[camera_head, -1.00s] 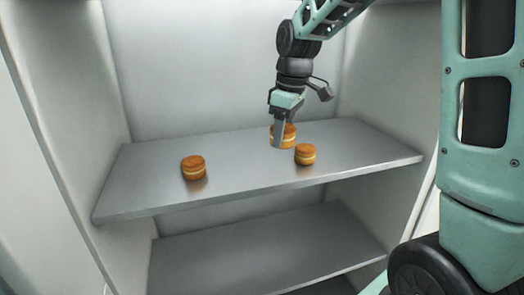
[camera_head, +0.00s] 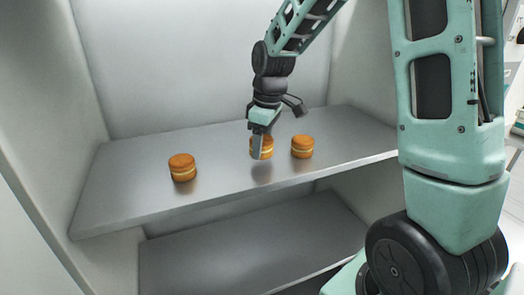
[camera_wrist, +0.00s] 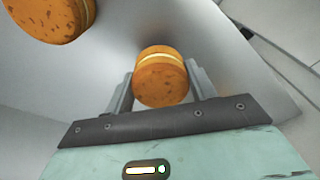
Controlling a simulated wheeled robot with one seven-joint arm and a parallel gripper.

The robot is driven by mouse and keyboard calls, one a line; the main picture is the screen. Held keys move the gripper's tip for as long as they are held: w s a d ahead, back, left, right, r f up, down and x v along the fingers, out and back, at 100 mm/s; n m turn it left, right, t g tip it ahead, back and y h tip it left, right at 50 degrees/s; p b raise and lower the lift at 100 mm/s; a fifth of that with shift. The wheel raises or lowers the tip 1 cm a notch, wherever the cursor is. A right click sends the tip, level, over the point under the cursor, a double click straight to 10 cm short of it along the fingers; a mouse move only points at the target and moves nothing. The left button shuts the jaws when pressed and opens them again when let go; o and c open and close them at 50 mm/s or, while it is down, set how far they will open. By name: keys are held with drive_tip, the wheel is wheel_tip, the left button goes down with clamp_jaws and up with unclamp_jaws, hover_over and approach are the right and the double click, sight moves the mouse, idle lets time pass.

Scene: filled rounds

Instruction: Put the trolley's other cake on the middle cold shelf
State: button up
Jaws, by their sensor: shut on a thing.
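Three round orange-brown cakes with a pale cream layer show at the upper grey shelf (camera_head: 120,195) of the two in view. My gripper (camera_head: 258,152) is shut on one cake (camera_head: 265,146), with a finger on each side of it in the wrist view (camera_wrist: 160,78). The held cake seems just above the shelf, but the gap is hard to tell. A second cake (camera_head: 302,148) stands close to its right. A third cake (camera_head: 182,168) stands farther left. One of the standing cakes (camera_wrist: 52,18) shows at the top left of the wrist view. The trolley is not in view.
A lower grey shelf (camera_head: 245,245) is empty where it shows. Pale cabinet walls (camera_head: 45,130) close in the left, back and right. The upper shelf has bare room between the left cake and the held one. My arm covers the right side.

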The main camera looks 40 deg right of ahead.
drive_tip(key=shift+f, duration=1.15)
drive_tip(key=shift+f, duration=0.15)
drive_tip(key=o, duration=0.7)
